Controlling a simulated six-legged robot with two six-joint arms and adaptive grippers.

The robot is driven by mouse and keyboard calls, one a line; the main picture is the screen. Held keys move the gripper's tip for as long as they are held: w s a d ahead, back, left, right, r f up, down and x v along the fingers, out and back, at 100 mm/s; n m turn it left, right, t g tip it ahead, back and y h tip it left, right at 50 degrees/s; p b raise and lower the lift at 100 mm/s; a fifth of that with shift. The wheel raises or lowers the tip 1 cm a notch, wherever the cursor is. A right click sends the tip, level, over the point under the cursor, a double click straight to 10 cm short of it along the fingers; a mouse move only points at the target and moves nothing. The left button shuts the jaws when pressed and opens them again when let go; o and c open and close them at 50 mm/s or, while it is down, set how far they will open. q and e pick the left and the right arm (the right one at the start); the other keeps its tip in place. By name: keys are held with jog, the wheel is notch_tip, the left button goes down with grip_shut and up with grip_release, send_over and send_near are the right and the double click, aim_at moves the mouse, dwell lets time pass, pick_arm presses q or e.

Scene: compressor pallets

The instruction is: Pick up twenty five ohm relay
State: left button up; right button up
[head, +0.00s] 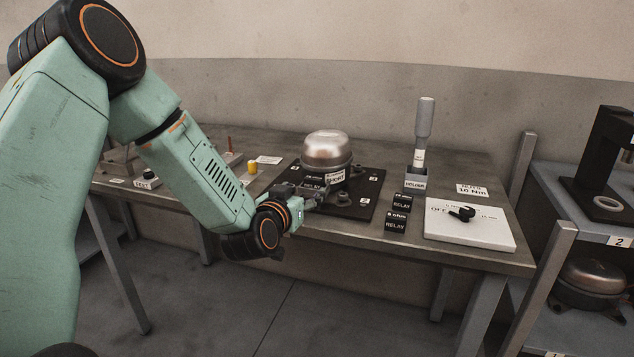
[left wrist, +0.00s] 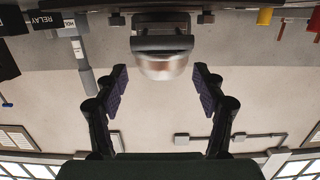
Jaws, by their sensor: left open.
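Two black boxes lettered RELAY stand on the bench in the head view, a front relay (head: 396,224) and a rear relay (head: 412,203). My right gripper is out of view.
The compressor stands on a black plate (head: 366,205). A grey tool stands upright in a holder (head: 415,183). A white board (head: 470,230) with a black part lies at the right. A yellow cylinder (head: 252,167) is at the left. A shelf (head: 600,170) stands beyond the bench.

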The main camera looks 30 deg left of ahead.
aim_at(312, 181)
pick_arm(q)
jog(key=shift+w+a, duration=0.1)
jog(key=shift+a, duration=0.1)
jog(key=shift+w+a, duration=0.15)
jog(key=shift+w, duration=0.1)
jog(key=b+x, duration=0.1)
jog(key=x, duration=0.3)
jog(key=shift+w+f+b, duration=0.1)
jog(key=shift+w+b, duration=0.1)
jog(key=shift+b, duration=0.2)
jog(key=shift+w+a, duration=0.15)
jog(key=shift+w, duration=0.95)
jog(key=shift+s, duration=0.25)
jog(key=c, duration=0.3)
jog(key=shift+w, duration=0.15)
jog(key=c, duration=0.9)
jog(key=shift+c, duration=0.2)
